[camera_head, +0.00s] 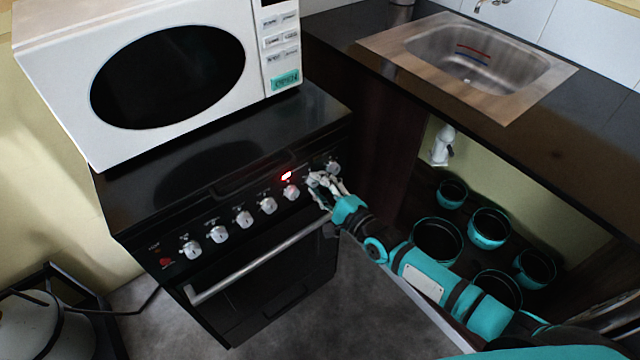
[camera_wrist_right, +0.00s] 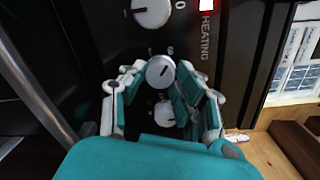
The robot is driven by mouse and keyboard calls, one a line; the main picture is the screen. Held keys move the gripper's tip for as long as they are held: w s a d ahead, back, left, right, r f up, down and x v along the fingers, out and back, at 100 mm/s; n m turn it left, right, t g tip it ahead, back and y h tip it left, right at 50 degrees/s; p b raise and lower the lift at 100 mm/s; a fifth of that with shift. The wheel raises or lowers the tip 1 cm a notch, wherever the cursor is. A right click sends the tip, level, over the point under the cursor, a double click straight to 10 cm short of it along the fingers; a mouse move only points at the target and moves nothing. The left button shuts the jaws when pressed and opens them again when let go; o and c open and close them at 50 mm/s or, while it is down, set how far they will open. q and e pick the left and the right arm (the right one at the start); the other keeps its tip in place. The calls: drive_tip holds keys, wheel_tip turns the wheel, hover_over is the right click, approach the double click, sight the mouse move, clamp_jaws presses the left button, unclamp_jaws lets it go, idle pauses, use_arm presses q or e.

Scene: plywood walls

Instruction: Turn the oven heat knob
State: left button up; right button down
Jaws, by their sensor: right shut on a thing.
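The oven (camera_head: 265,290) is black, with a row of several white knobs along its sloped front panel. My right gripper (camera_head: 322,183) reaches in from the lower right to the right part of this row. In the right wrist view its fingers are closed around a white knob (camera_wrist_right: 160,71) with a dark pointer line, second from the row's right end. The heating-label knob (camera_wrist_right: 152,12) is just beyond the fingers, beside a lit red lamp (camera_head: 286,175). The far-right knob (camera_head: 333,167) also shows between the fingers in the wrist view (camera_wrist_right: 165,112). My left gripper is not in view.
A white microwave (camera_head: 60,85) stands on the oven top. The oven door handle (camera_head: 250,270) runs below the knobs. A counter with a steel sink (camera_head: 470,60) is at right, with teal-rimmed pots (camera_head: 488,228) below. A gas cylinder (camera_head: 40,330) stands lower left.

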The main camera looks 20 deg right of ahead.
drive_tip(key=n+p, duration=0.1)
drive_tip(key=n, duration=0.3)
drive_tip(key=n+p, duration=0.1)
drive_tip(key=n, duration=0.3)
drive_tip(key=shift+n, duration=0.4)
drive_tip(key=n, duration=0.4)
drive_tip(key=shift+h+p, duration=0.3)
drive_tip(key=shift+p, duration=0.1)
drive_tip(key=n, duration=0.4)
drive_tip(key=shift+f, duration=0.1)
drive_tip(key=n, duration=0.6)
drive_tip(key=shift+a+t+h, duration=0.1)
drive_tip(key=shift+t+h, duration=0.2)
drive_tip(key=shift+t, duration=0.1)
drive_tip(key=n, duration=0.3)
drive_tip(key=shift+s+f+n, duration=0.1)
drive_tip(key=shift+n, duration=0.2)
drive_tip(key=shift+n+b, duration=0.4)
drive_tip(key=shift+n, duration=1.5)
